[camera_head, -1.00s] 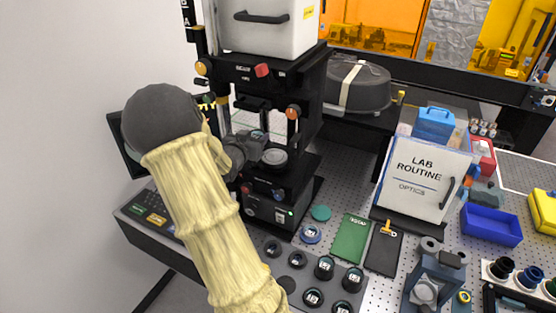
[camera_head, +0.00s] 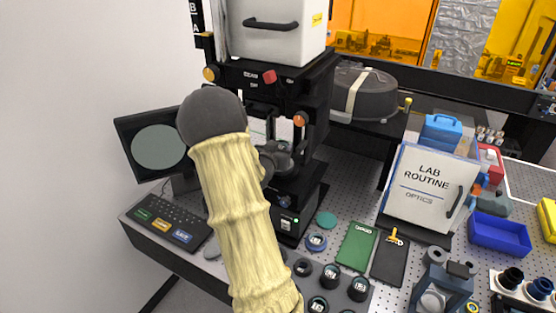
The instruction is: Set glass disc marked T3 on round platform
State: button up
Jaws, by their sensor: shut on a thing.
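My gripper (camera_head: 276,158) is inside the opening of the black interferometer (camera_head: 314,100), at the height of its round platform. My arm's yellow sleeve and dark joint cover part of it. The gripper is shut on the glass disc, which I can barely make out between the dark fingers. Its T3 mark cannot be read. The round platform is mostly hidden behind and under the gripper, so I cannot tell whether the disc touches it.
Several dark labelled discs sit in a holder (camera_head: 343,298) at the front. A monitor (camera_head: 158,146) and keyboard (camera_head: 166,224) stand left.

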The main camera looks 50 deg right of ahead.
jog(key=shift+f, duration=0.5)
jog(key=shift+f, duration=0.25)
jog(key=f, duration=0.2)
jog(key=f+p, duration=0.1)
jog(key=shift+w+a+f, duration=0.1)
jog(key=shift+w+f, duration=0.1)
jog(key=shift+f, duration=0.15)
jog(key=shift+s+d, duration=0.2)
jog(key=shift+s, duration=0.2)
jog(key=shift+f, duration=0.2)
jog(key=o, duration=1)
jog(key=shift+a+r, duration=0.1)
jog(key=shift+w, duration=0.1)
jog(key=shift+w, duration=0.15)
